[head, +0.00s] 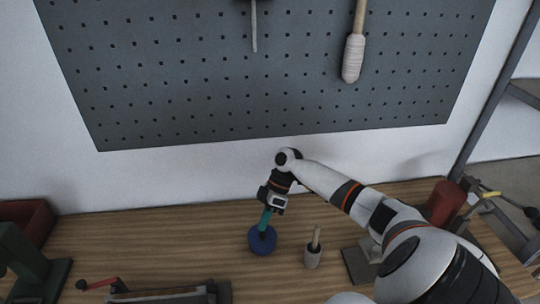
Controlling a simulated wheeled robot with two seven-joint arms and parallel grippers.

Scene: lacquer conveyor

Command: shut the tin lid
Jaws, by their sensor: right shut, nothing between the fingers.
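A round dark-blue thing (262,241), which looks like the tin with its lid, stands on the wooden bench near the middle of the head view. I cannot tell from here whether its lid is open or shut. My right gripper (264,226) points down at it from above, with teal fingers shut and nothing between them. The fingertips are at or just over the top of the blue thing; I cannot tell whether they touch. The gripper hides part of its top. My left gripper is not in view.
A small pale pot with a wooden handle (313,251) stands right of the blue thing. A red cylinder (444,203) stands at the right. A green block-like tool (35,262) and a red bin (28,218) are at the left. A pegboard (250,90) hangs behind.

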